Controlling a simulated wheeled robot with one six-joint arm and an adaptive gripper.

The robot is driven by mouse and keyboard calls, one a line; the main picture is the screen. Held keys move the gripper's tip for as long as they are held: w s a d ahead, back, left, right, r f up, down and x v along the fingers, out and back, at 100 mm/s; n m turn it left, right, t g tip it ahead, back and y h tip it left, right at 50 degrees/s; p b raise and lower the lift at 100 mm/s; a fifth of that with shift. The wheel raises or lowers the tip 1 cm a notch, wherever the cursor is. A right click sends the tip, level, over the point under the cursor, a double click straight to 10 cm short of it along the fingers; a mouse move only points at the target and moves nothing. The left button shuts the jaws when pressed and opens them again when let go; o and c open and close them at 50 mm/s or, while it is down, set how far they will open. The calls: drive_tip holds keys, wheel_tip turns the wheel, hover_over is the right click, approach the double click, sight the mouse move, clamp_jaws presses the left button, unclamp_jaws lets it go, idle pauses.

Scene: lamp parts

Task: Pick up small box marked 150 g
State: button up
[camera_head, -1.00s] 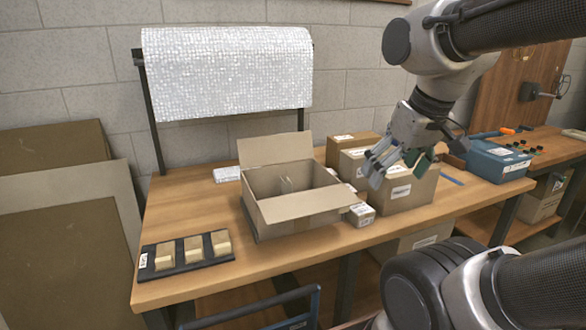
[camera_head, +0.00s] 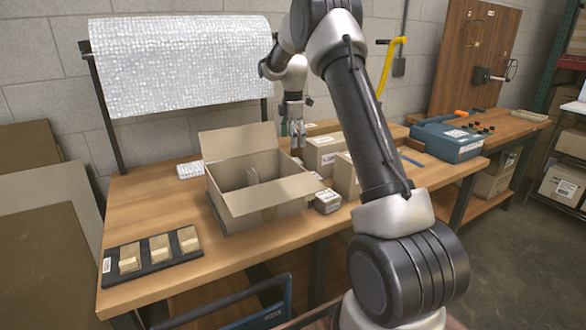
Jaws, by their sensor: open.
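A small box with a white label (camera_head: 327,201) sits on the table just right of the open carton. Its marking is too small to read, so I cannot tell whether it is the 150 g one. Another small box (camera_head: 318,176) shows partly behind it. Three small tan blocks or boxes (camera_head: 160,248) stand on a black tray (camera_head: 142,278) at the front left; I cannot read any weight on them. My gripper (camera_head: 293,135) is open, pointing down behind the carton, near the back boxes. It is small in the view, and I see nothing held in it.
The open carton (camera_head: 225,192) stands mid-table with flaps spread. Larger boxes (camera_head: 322,153) stand to its right, partly hidden by my arm. A blue case (camera_head: 450,140) lies further right. A bubble-wrap roll (camera_head: 180,65) hangs behind.

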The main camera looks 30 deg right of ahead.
drive_tip(key=shift+n, duration=0.6)
drive_tip(key=f, duration=0.2)
drive_tip(key=w+f, duration=0.1)
drive_tip(key=f, duration=0.1)
drive_tip(key=w+f, duration=0.1)
drive_tip(key=f, duration=0.1)
drive_tip(key=shift+d+f, duration=0.1)
drive_tip(key=shift+d, duration=0.3)
drive_tip(key=f, duration=0.5)
drive_tip(key=shift+w, duration=0.4)
drive_tip(key=c, duration=1.2)
